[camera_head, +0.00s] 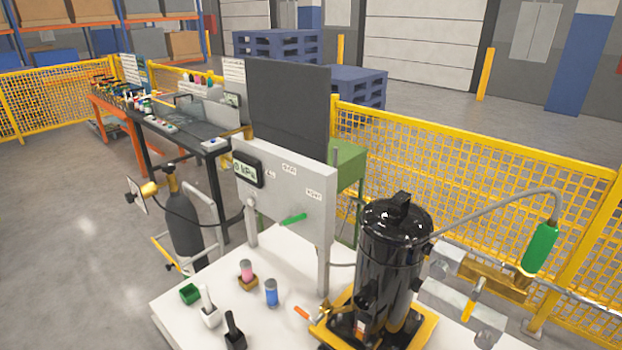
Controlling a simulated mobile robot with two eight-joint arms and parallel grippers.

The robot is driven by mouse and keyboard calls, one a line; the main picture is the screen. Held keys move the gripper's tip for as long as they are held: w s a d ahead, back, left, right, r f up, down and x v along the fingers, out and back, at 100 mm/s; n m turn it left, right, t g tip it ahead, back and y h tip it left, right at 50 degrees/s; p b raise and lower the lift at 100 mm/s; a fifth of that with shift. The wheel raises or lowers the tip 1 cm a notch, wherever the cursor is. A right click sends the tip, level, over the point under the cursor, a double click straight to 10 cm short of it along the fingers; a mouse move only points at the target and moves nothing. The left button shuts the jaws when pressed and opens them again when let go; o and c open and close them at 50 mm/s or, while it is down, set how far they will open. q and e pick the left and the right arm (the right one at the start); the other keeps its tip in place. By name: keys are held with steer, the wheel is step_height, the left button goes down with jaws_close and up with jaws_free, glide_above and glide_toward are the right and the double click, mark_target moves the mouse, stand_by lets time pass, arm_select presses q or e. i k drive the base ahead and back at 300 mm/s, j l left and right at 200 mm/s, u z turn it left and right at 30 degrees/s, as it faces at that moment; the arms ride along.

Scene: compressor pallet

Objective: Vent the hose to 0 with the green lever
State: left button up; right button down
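The green lever (293,219) sits on the front of an upright grey panel (310,192) and lies tilted, its right end higher. A small display (248,171) at the panel's upper left appears to read 0 kPa, though the digits are small. A grey hose (490,203) arches from beside the black compressor tank (391,250) to a green cylindrical piece (540,248) on the right. Neither of my grippers is in view.
The white pallet top (185,303) holds a green block (189,293), a pink-topped container (247,274), a blue container (271,293) and white and black upright pieces. An orange lever (302,313) is low beside the tank. Yellow fencing (450,170) stands behind.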

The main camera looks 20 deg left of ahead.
mark_target(289, 220)
steer(key=k+j+u, duration=0.2)
steer(key=j+u, duration=0.2)
steer(key=k+j+u, duration=0.2)
steer(key=j+u, duration=0.15)
